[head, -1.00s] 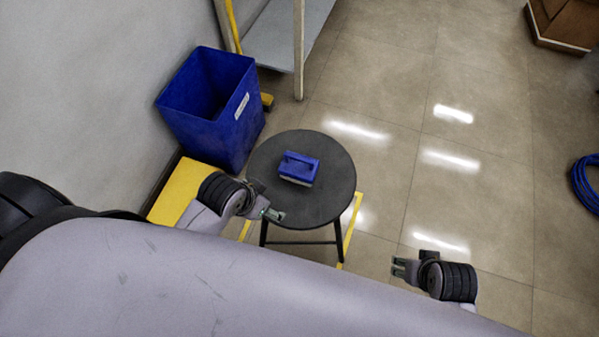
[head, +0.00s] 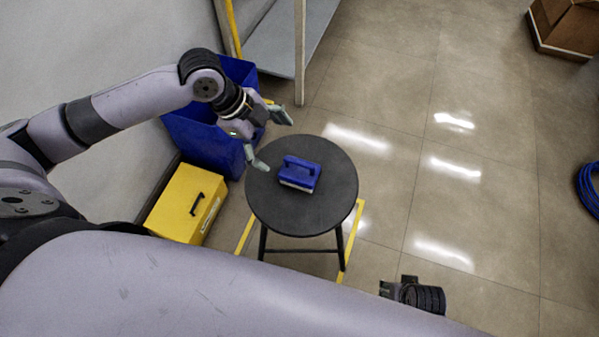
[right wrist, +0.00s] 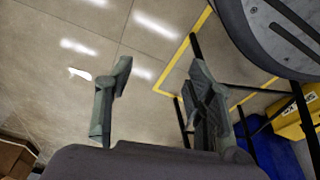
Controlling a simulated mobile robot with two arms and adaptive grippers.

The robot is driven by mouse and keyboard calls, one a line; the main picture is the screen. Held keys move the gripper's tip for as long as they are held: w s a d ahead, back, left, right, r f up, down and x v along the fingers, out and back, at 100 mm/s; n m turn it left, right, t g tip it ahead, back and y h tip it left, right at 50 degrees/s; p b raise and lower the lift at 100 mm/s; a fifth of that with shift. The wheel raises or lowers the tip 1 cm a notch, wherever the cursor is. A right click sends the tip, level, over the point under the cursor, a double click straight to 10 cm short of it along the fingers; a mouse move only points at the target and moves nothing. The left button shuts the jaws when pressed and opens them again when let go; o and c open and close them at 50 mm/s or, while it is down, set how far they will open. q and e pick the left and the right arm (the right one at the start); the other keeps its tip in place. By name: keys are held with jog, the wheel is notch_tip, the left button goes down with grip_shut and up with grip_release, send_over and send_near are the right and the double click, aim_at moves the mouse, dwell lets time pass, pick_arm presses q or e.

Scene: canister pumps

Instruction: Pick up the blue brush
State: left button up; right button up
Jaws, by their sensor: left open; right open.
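The blue brush (head: 299,172), a block with a handle on top and pale bristles below, lies on the round black stool (head: 325,213). My left gripper (head: 272,140) is open and empty above the stool's far left edge, to the left of the brush and apart from it. My right gripper (head: 388,288) is low at the right of the stool, its fingers mostly hidden in the head view. In the right wrist view my right gripper (right wrist: 155,95) is open and empty, with the stool's edge (right wrist: 235,20) at upper right. The brush is not visible there.
A blue bin (head: 205,140) stands behind my left arm, against the wall. A yellow case (head: 185,203) sits left of the stool. A shelf (head: 285,40) stands at the back. A cardboard box (head: 568,25) and blue hose (head: 590,185) are at right. The floor between is clear.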

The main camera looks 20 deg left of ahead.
pick_arm(q)
jog(key=b, duration=0.3)
send_over(303, 172)
jog(key=s+a, duration=0.1)
jog(key=a, duration=0.1)
notch_tip(303, 172, down, 10)
jog(key=shift+s+f, duration=0.1)
jog(key=b+x, duration=0.1)
jog(key=x, duration=0.4)
jog(key=shift+a+f+b, duration=0.1)
jog(key=shift+b, duration=0.2)
jog(key=shift+f, duration=0.3)
pick_arm(e)
notch_tip(303, 172, up, 17)
jog(key=t, duration=0.1)
jog(key=shift+d, duration=0.15)
pick_arm(q)
jog(key=shift+c, duration=0.4)
jog(key=c, duration=1.2)
